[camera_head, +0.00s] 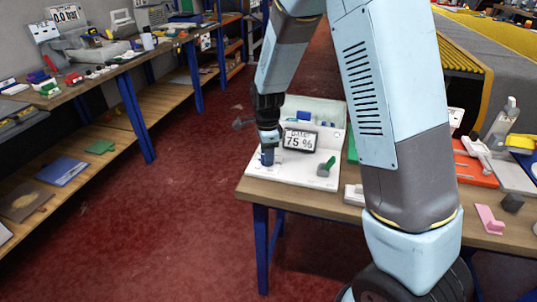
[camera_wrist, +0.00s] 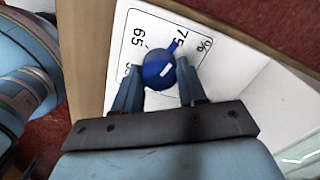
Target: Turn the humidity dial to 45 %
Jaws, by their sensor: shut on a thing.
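The blue humidity dial (camera_wrist: 158,70) sits between the two fingers of my gripper (camera_wrist: 157,88) in the wrist view. A white mark shows on its top, and a blue pointer reaches toward the printed 75. A printed 65 is beside it; the lower scale, including any 45, is hidden by a finger. In the head view my gripper (camera_head: 267,152) points down at the left end of the white panel (camera_head: 290,180), shut around the dial. The display (camera_head: 299,141) on the panel reads 75 %.
A green-handled lever (camera_head: 327,168) stands on the panel right of the display. The panel sits near the left edge of a wooden table (camera_head: 300,197).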

